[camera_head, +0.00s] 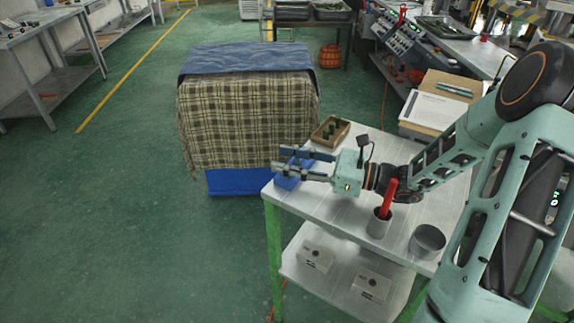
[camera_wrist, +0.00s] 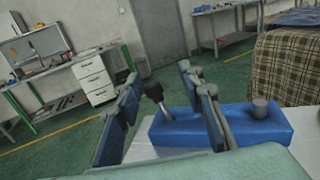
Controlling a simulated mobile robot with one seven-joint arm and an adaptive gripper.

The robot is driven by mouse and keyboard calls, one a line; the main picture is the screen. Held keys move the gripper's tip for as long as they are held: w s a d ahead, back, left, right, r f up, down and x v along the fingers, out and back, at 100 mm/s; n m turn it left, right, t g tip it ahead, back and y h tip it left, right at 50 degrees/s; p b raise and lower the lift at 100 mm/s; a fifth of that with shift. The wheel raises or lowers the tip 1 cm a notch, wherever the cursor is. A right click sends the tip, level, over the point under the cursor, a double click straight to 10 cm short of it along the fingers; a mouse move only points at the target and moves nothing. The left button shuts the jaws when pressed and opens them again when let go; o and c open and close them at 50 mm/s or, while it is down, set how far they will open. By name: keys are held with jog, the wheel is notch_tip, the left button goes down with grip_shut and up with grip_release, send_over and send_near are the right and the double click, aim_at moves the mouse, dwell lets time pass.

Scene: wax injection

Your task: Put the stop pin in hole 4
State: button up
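A blue block (camera_head: 286,183) lies on the near left corner of the white table; it also shows in the wrist view (camera_wrist: 275,126). A dark pin with a rounded head (camera_wrist: 154,92), which looks like the stop pin, stands at the block's left end in the wrist view. A short grey cylinder (camera_wrist: 260,108) stands at its right end. My gripper (camera_head: 292,160) is at the block, its fingers spread. In the wrist view my gripper (camera_wrist: 160,84) is open, with the pin seen between the fingers and no clear contact. Hole numbers cannot be read.
On the white table (camera_head: 325,205) are a wooden tray (camera_head: 341,131) with dark green items, a cup (camera_head: 378,228) holding a red-handled tool, and a grey metal cup (camera_head: 427,243). A cloth-covered stand (camera_head: 245,115) is close behind. Open floor lies to the left.

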jog(key=shift+a, duration=0.1)
jog(key=shift+c, duration=0.6)
grip_shut()
jog(key=shift+r, duration=0.1)
